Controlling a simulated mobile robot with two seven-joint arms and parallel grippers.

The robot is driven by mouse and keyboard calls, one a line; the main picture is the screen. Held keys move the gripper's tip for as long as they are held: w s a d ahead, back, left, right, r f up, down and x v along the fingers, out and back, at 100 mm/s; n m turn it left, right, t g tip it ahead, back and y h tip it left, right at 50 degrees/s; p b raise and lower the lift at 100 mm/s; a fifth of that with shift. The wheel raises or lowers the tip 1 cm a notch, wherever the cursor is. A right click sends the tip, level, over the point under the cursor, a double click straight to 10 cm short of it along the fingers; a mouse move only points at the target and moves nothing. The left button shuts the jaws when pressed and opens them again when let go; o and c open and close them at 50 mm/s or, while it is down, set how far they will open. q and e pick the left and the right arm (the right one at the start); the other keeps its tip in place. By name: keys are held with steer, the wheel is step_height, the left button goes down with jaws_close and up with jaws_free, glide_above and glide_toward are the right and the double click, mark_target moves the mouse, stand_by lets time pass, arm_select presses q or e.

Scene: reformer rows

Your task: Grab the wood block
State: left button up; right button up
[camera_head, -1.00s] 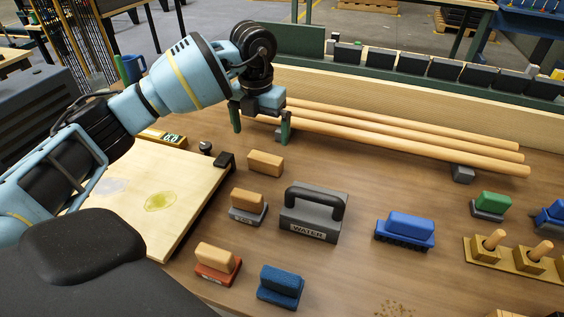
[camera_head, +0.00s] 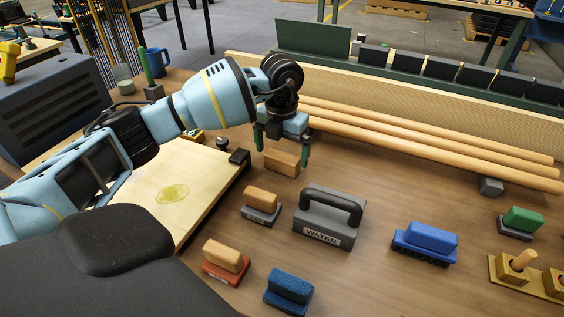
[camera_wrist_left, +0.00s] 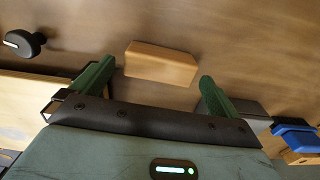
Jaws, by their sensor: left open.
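A plain wood block (camera_head: 282,160) lies on the brown workbench, just below my left gripper (camera_head: 281,149) in the head view. My left gripper is open and empty, its two green fingers pointing down. In the left wrist view the wood block (camera_wrist_left: 160,63) lies ahead of and between the spread fingers of the left gripper (camera_wrist_left: 152,84). The fingers do not visibly touch it. Two similar wood-topped blocks sit nearer, one on a grey base (camera_head: 261,203) and one on a red base (camera_head: 224,258). My right gripper is not in view.
A grey tool marked WATER (camera_head: 325,232) stands to the right of the block. A blue brush (camera_head: 425,242) and a dark blue block (camera_head: 289,290) are nearby. Long wooden rods (camera_head: 430,143) lie behind. A pale board (camera_head: 168,180) is at left.

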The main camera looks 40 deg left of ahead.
mark_target(282, 156)
arm_select(q)
step_height(282, 156, down, 3)
steer(key=shift+w+f, duration=0.1)
steer(key=shift+f, duration=0.1)
steer(key=c, duration=0.9)
steer(key=shift+c, duration=0.2)
step_height(282, 156, up, 10)
